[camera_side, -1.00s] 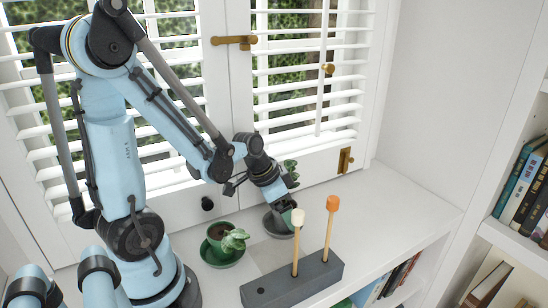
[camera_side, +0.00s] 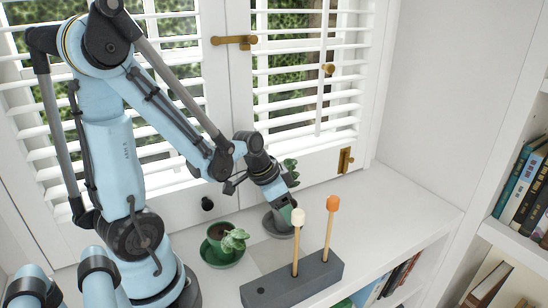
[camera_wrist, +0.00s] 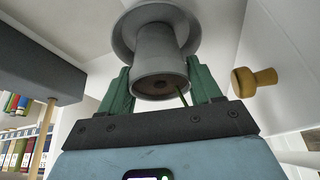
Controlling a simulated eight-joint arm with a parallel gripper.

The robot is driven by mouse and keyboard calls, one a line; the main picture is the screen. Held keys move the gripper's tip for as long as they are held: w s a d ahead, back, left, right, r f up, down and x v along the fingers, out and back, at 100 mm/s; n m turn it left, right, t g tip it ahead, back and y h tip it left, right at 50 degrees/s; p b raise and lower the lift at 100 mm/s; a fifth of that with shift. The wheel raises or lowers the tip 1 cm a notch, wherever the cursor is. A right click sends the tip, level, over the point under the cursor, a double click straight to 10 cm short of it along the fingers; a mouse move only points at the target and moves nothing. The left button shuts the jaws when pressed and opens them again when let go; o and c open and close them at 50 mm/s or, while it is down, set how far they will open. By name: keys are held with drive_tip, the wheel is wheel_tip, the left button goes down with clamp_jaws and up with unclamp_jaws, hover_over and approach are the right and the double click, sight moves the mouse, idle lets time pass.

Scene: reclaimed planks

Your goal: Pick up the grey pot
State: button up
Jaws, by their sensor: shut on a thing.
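The grey pot (camera_wrist: 160,60) fills the upper middle of the wrist view, with its grey saucer (camera_wrist: 192,28) beyond it. A green stem shows at the pot's mouth. My gripper (camera_wrist: 160,70) has its two green fingers on opposite sides of the pot, shut on it. In the side view my gripper (camera_side: 283,209) is at the pot, over the grey saucer (camera_side: 268,228), and mostly hides the pot. Some leaves (camera_side: 291,168) show behind my wrist. I cannot tell whether the pot is clear of the saucer.
A green pot with a plant (camera_side: 220,238) stands on a green saucer to the left. A dark block (camera_side: 300,283) holding two upright mallet-like rods (camera_side: 330,225) stands close in front. The window shutters are close behind.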

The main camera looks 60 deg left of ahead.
wheel_tip(320, 180, up, 13)
idle(1.2)
drive_tip(key=shift+f, duration=0.1)
drive_tip(key=w+d+r, duration=0.2)
drive_tip(key=w+d, duration=0.1)
drive_tip(key=d, duration=0.3)
drive_tip(key=w+d+r, duration=0.2)
drive_tip(key=d, duration=0.4)
drive_tip(key=s+a+f+m+g+h, duration=0.1)
drive_tip(key=a+f+m+g, duration=0.1)
drive_tip(key=m, duration=0.6)
drive_tip(key=s+a+f+m+g, duration=0.1)
drive_tip(key=a+f+m+g, duration=0.2)
drive_tip(key=a+f+m, duration=0.2)
drive_tip(key=s+a+f+m+g+h, duration=0.1)
drive_tip(key=f+m, duration=0.4)
drive_tip(key=m, duration=0.6)
drive_tip(key=shift+s+a+g+h, duration=0.15)
drive_tip(key=shift+s+a+g, duration=0.1)
drive_tip(key=shift+a+g, duration=0.35)
drive_tip(key=shift+s+a+g+h, duration=0.15)
drive_tip(key=shift+s+a+g, duration=0.2)
drive_tip(key=shift+a, duration=0.4)
drive_tip(key=m, duration=0.1)
drive_tip(key=s+a+f+m+g+y, duration=0.1)
drive_tip(key=m, duration=0.1)
drive_tip(key=shift+a+f, duration=0.15)
drive_tip(key=shift+a, duration=0.05)
drive_tip(key=shift+f+m, duration=0.3)
drive_tip(key=shift+f, duration=1.25)
